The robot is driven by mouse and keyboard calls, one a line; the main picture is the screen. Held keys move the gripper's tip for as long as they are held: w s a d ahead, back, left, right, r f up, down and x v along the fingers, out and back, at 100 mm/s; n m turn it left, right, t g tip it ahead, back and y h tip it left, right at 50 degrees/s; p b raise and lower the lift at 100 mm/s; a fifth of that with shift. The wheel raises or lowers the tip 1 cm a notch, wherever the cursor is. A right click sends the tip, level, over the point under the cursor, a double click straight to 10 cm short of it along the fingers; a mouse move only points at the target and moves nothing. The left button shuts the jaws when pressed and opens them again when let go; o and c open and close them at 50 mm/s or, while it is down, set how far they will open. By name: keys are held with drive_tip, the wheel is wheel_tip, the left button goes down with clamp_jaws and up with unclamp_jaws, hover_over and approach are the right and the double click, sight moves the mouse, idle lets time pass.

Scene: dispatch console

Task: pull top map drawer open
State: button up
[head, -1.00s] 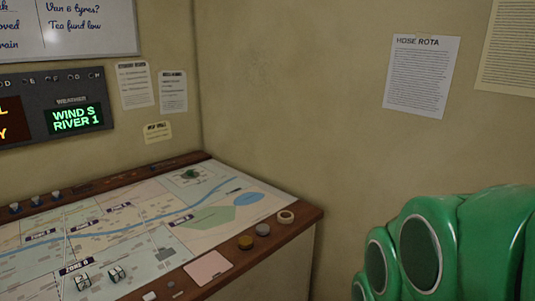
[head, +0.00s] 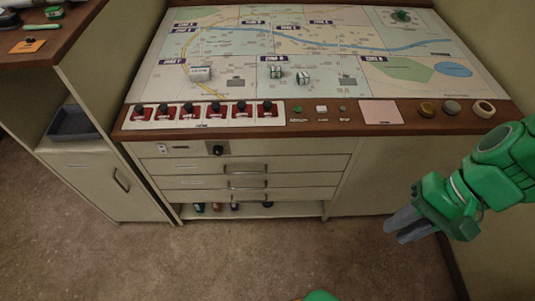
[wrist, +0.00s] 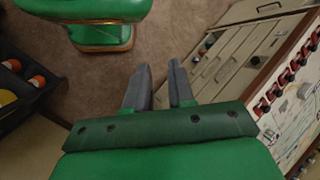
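The top map drawer (head: 300,163) is the upper of three stacked cream drawers below the map console. It looks shut, its front in line with the drawers below. Its bar handle (head: 247,167) is at the middle of its front. My gripper (head: 394,231) hangs to the right of the drawers in the head view, apart from them, over the carpet. In the wrist view my gripper (wrist: 159,67) has two grey fingers with a gap between them and nothing in it. The drawer fronts show at the upper right of the wrist view, at an angle.
A black knob (head: 218,150) sits on the panel above the top drawer. An open shelf (head: 290,208) with small items lies below the drawers. A cupboard (head: 110,185) stands at left, and a wall at right. The carpet (head: 270,255) in front is clear.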

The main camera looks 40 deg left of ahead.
sight(258, 173)
drive_tip(key=w+a+f+g+y, duration=0.2)
drive_tip(key=w+a+f, duration=0.15)
drive_tip(key=a, duration=0.65)
drive_tip(key=w+a+f+g+y, duration=0.25)
drive_tip(key=a+f, duration=0.25)
drive_tip(key=a, duration=0.5)
drive_tip(key=w+a+f+g+y, duration=0.2)
drive_tip(key=a+f, duration=0.2)
drive_tip(key=a, duration=0.6)
drive_tip(key=w+a+f+m+t+y, duration=0.1)
drive_tip(key=a+f, duration=0.3)
drive_tip(key=f, duration=0.6)
drive_tip(key=w+a+f+m+t+y, duration=0.1)
drive_tip(key=a+f+m+t+y, duration=0.15)
drive_tip(key=f, duration=0.75)
drive_tip(key=w+a+f+m+t+y, duration=0.1)
drive_tip(key=a+f, duration=0.3)
drive_tip(key=f, duration=0.5)
drive_tip(key=shift+f+x, duration=0.2)
drive_tip(key=shift+x, duration=1.75)
drive_tip(key=shift+f+x, duration=0.2)
drive_tip(key=shift+x, duration=1.7)
drive_tip(key=shift+w, duration=0.1)
clamp_jaws()
